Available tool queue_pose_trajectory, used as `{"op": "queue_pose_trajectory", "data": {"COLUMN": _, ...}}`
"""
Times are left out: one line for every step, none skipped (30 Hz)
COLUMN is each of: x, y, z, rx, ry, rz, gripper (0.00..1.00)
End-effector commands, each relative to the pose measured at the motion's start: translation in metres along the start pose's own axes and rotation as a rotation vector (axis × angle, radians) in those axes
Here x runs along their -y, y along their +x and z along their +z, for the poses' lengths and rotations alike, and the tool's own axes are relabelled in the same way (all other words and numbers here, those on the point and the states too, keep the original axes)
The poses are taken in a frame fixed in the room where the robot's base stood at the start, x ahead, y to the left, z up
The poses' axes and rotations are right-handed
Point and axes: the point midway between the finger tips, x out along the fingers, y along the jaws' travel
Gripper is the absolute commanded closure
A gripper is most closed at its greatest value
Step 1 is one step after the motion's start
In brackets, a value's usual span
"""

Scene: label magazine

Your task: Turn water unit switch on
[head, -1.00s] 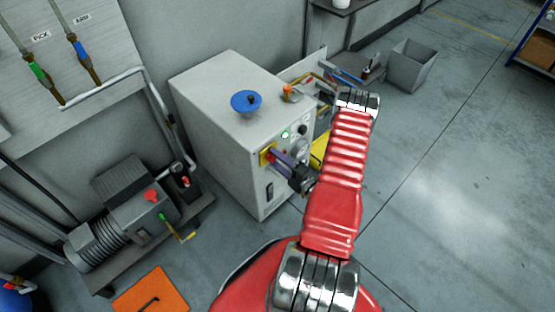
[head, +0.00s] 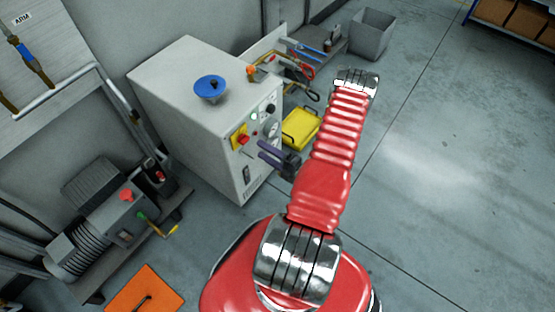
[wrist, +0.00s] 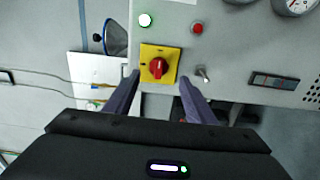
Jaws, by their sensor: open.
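The water unit is a grey cabinet (head: 190,95) with a blue funnel (head: 211,88) on top. On its front is a yellow plate (head: 238,138) with a red rotary knob (wrist: 158,67), which looks roughly upright in the wrist view. A small dark mark is on the plate left of the knob. A lamp (wrist: 145,20) above the plate glows green. My gripper (wrist: 160,82) is open and empty, its dark fingers either side of the knob in the wrist view. In the head view the fingers (head: 268,153) stand a little off the plate.
A red button (wrist: 197,28), a metal toggle (wrist: 202,73) and gauges sit near the knob. A yellow case (head: 300,127) is beside the cabinet. A motor unit (head: 105,222) and an orange mat (head: 145,290) are at left. The floor at right is clear.

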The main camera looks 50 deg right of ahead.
Motion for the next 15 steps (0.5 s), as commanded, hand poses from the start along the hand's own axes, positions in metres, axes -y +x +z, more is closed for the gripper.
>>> {"op": "queue_pose_trajectory", "data": {"x": 0.0, "y": -0.007, "z": 0.001, "rx": 0.003, "ry": 0.0, "rz": 0.0, "gripper": 0.5}}
{"op": "queue_pose_trajectory", "data": {"x": 0.0, "y": -0.01, "z": 0.001, "rx": 0.003, "ry": 0.0, "rz": 0.0, "gripper": 0.5}}
{"op": "queue_pose_trajectory", "data": {"x": 0.0, "y": -0.015, "z": 0.001, "rx": 0.003, "ry": 0.0, "rz": -0.001, "gripper": 0.5}}
{"op": "queue_pose_trajectory", "data": {"x": 0.0, "y": -0.018, "z": 0.001, "rx": 0.003, "ry": 0.0, "rz": 0.0, "gripper": 0.5}}
{"op": "queue_pose_trajectory", "data": {"x": 0.0, "y": -0.022, "z": 0.001, "rx": 0.004, "ry": 0.0, "rz": 0.0, "gripper": 0.5}}
{"op": "queue_pose_trajectory", "data": {"x": 0.0, "y": -0.026, "z": 0.001, "rx": 0.004, "ry": 0.0, "rz": 0.0, "gripper": 0.5}}
{"op": "queue_pose_trajectory", "data": {"x": 0.0, "y": -0.029, "z": 0.001, "rx": 0.003, "ry": 0.0, "rz": 0.0, "gripper": 0.5}}
{"op": "queue_pose_trajectory", "data": {"x": 0.0, "y": -0.033, "z": 0.001, "rx": 0.004, "ry": 0.0, "rz": 0.001, "gripper": 0.5}}
{"op": "queue_pose_trajectory", "data": {"x": 0.0, "y": -0.037, "z": 0.001, "rx": 0.004, "ry": 0.001, "rz": 0.0, "gripper": 0.5}}
{"op": "queue_pose_trajectory", "data": {"x": 0.0, "y": -0.04, "z": 0.001, "rx": 0.003, "ry": 0.001, "rz": 0.0, "gripper": 0.5}}
{"op": "queue_pose_trajectory", "data": {"x": 0.0, "y": -0.043, "z": 0.001, "rx": 0.004, "ry": 0.001, "rz": 0.0, "gripper": 0.5}}
{"op": "queue_pose_trajectory", "data": {"x": 0.001, "y": -0.046, "z": 0.001, "rx": 0.003, "ry": 0.001, "rz": 0.0, "gripper": 0.5}}
{"op": "queue_pose_trajectory", "data": {"x": 0.001, "y": -0.049, "z": 0.001, "rx": 0.002, "ry": 0.001, "rz": -0.001, "gripper": 0.5}}
{"op": "queue_pose_trajectory", "data": {"x": 0.001, "y": -0.051, "z": 0.001, "rx": 0.002, "ry": 0.0, "rz": -0.001, "gripper": 0.5}}
{"op": "queue_pose_trajectory", "data": {"x": 0.001, "y": -0.053, "z": 0.001, "rx": 0.002, "ry": 0.0, "rz": -0.001, "gripper": 0.5}}
